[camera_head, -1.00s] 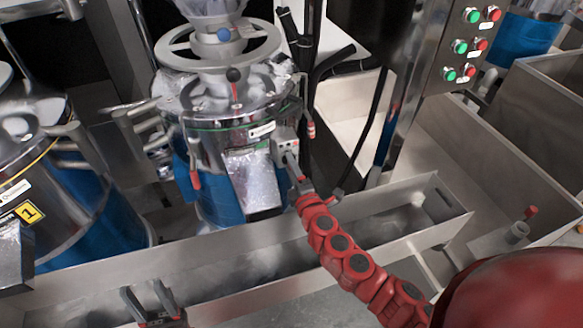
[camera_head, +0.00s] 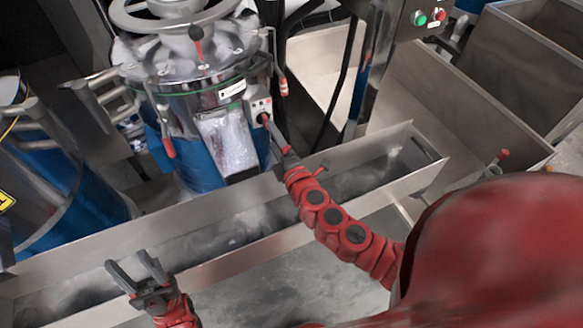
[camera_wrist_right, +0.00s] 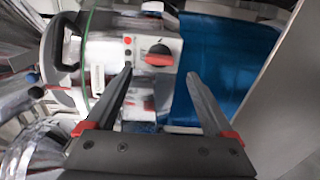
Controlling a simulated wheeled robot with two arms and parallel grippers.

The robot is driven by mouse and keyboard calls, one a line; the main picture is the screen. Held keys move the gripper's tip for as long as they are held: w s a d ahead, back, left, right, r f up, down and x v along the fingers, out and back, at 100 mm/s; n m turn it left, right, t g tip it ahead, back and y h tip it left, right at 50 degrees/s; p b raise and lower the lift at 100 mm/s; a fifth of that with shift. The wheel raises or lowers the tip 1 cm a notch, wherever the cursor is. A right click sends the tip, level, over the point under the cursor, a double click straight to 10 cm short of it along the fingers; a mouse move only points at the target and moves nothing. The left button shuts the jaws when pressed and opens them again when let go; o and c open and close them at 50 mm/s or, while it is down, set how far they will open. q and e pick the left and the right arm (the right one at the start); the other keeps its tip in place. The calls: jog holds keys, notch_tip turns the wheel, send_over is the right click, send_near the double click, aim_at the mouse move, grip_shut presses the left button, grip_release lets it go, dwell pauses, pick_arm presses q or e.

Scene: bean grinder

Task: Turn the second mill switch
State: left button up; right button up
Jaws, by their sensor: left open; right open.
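The second mill (camera_head: 190,85), a steel drum with a blue lower body, stands at upper left of centre in the head view. Its pale switch box (camera_head: 257,106) sits on the drum's right side. In the right wrist view, the switch box (camera_wrist_right: 145,45) carries a red rotary switch (camera_wrist_right: 159,55) lying roughly level. My right gripper (camera_wrist_right: 160,75) is open, its tips just below and either side of the switch; contact cannot be told. In the head view, the right gripper (camera_head: 268,122) partly covers the box. My left gripper (camera_head: 135,265) is open and empty over the trough's front edge.
A long metal trough (camera_head: 225,265) runs in front of the mills. Another blue mill (camera_head: 60,205) stands at left. A post with a button panel (camera_head: 428,17) and steel bins (camera_head: 440,95) are at right. Black cables hang behind the second mill.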

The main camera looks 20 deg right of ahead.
jog(key=s, duration=1.2)
jog(key=shift+d, duration=0.15)
